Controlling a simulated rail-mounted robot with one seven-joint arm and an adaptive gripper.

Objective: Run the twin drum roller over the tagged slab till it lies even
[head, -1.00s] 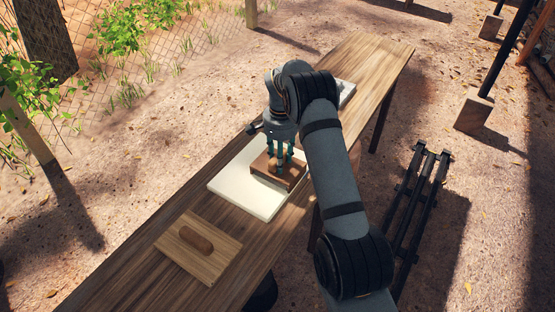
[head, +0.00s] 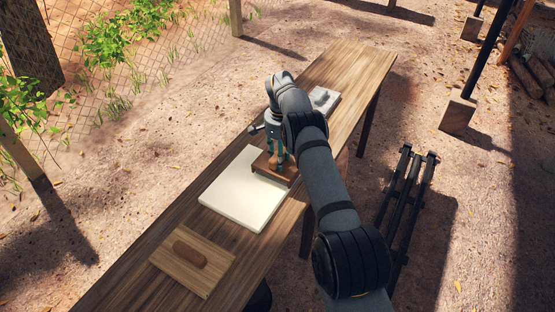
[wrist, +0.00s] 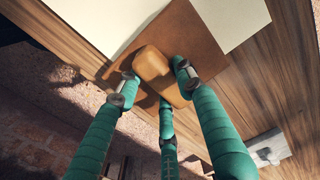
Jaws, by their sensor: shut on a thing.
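A pale cream slab (head: 245,192) lies flat on the long wooden table; no tag can be made out on it. My gripper (head: 277,158) is over the slab's far right edge. In the wrist view my gripper (wrist: 158,82) has its teal fingers closed around the tan handle (wrist: 155,64) of a brown wooden block (wrist: 198,42). The block also shows in the head view (head: 283,177), partly hidden by the fingers, and overlaps the slab's edge. Its underside is hidden, so no drums show.
A light wooden board (head: 215,268) with a brown oval handle lies at the table's near end. A pale grey flat piece (head: 324,98) lies beyond my gripper, also visible in the wrist view (wrist: 268,148). The table's (head: 345,65) far end is clear.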

